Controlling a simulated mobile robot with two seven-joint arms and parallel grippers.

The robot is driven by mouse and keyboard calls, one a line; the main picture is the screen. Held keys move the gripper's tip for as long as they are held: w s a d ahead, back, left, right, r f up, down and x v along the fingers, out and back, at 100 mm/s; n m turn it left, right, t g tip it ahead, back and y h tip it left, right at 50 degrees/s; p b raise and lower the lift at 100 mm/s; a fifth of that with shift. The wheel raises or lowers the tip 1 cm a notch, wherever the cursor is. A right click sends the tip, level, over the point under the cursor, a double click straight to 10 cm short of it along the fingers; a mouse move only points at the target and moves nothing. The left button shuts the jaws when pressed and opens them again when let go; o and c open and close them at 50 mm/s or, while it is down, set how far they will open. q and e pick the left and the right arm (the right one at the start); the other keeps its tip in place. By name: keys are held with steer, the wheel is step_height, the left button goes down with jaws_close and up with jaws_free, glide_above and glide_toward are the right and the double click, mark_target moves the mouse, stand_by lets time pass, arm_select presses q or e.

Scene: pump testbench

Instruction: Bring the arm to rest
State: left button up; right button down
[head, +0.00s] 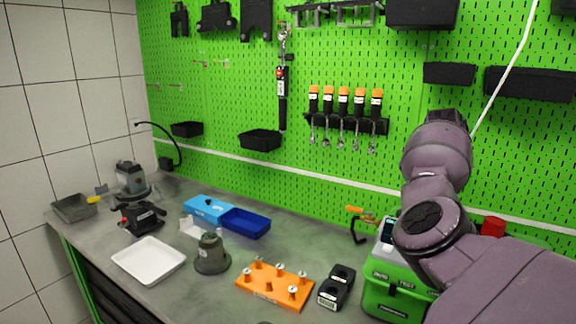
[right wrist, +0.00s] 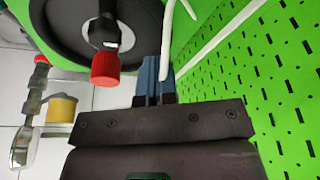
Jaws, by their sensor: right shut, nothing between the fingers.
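My right arm comes in from the right in the head view and is bent upward in front of the pegboard. Its gripper is hidden there. In the right wrist view my right gripper (right wrist: 153,75) shows blue fingers shut together with nothing between them. A white hose (right wrist: 168,38) runs close beside the fingertips; I cannot tell whether they touch. A red knob (right wrist: 106,68) on a black round part (right wrist: 75,28) is just left of the fingers. My left gripper is in neither view.
The green pegboard (head: 225,110) rises behind the arm. A green test case (head: 388,285) stands under it, with a red part (head: 493,227) behind. The grey bench (head: 205,292) holds an orange plate (head: 270,291), a black device (head: 337,286), a white tray (head: 148,261), a pump part (head: 211,256) and blue bins (head: 247,223).

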step_height(320, 180, down, 6)
steer(key=b, duration=0.3)
steer(key=shift+a+f, duration=0.1)
steer(key=shift+f, duration=0.15)
steer(key=shift+s+f, duration=0.2)
steer(key=d, duration=0.2)
steer(key=s+d, duration=0.1)
steer(key=shift+s+r, duration=0.1)
steer(key=shift+r, duration=0.25)
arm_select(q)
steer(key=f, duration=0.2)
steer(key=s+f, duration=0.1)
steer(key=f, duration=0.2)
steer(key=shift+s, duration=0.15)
arm_select(e)
steer(key=shift+s+d, duration=0.25)
steer(key=shift+d, duration=0.1)
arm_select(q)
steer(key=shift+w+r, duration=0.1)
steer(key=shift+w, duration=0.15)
